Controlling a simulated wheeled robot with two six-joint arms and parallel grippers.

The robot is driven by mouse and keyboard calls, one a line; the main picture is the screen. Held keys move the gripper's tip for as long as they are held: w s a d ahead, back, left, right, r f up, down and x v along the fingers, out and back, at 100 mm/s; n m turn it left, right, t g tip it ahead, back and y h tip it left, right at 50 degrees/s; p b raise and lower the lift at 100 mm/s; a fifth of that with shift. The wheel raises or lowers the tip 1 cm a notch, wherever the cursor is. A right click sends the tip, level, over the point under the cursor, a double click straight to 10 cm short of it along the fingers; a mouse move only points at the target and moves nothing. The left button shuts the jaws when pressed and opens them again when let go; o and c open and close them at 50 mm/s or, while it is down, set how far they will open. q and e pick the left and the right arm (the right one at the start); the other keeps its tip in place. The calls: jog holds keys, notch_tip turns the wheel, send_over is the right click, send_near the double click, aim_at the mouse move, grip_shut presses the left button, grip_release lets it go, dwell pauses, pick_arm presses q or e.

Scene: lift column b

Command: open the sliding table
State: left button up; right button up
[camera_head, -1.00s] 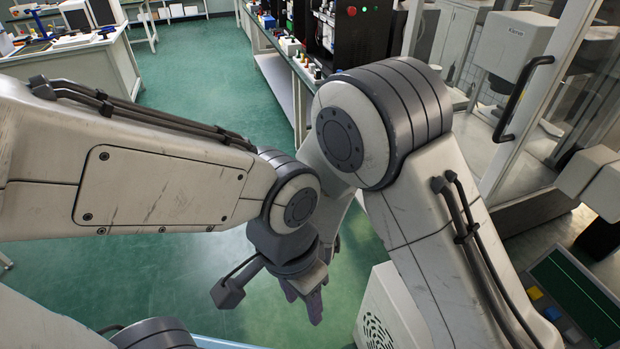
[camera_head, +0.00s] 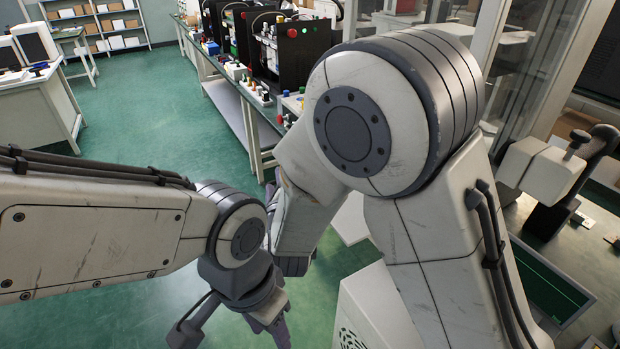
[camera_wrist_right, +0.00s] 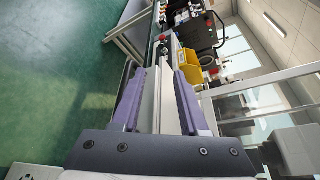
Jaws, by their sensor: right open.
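In the head view my right forearm mostly hides that gripper. My left gripper (camera_head: 277,327) hangs low over the green floor, cut by the bottom edge, and its opening is unclear.
The bench carries black machines (camera_head: 292,45) and small colored items. A yellow bin (camera_wrist_right: 188,66) shows in the right wrist view. A glass-fronted enclosure (camera_head: 525,70) stands at right, with a grey-white device (camera_head: 548,170) nearer. Green floor (camera_head: 150,110) is open at left.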

jog(key=s+d+r, duration=0.1)
jog(key=d, duration=0.1)
jog(key=d+r, duration=0.1)
jog(key=d, duration=0.1)
jog(key=s+d+r, duration=0.1)
jog(key=d, duration=0.1)
jog(key=shift+s+r+b, duration=0.3)
jog(key=shift+s+r, duration=0.05)
jog(key=shift+r, duration=0.05)
jog(key=shift+s+d+r+b, duration=0.35)
jog(key=shift+d+b, duration=0.25)
jog(key=shift+b, duration=0.85)
jog(key=shift+s+d+r+b, duration=0.25)
jog(key=shift+d+b, duration=0.3)
jog(key=shift+b, duration=0.9)
jog(key=shift+r, duration=0.1)
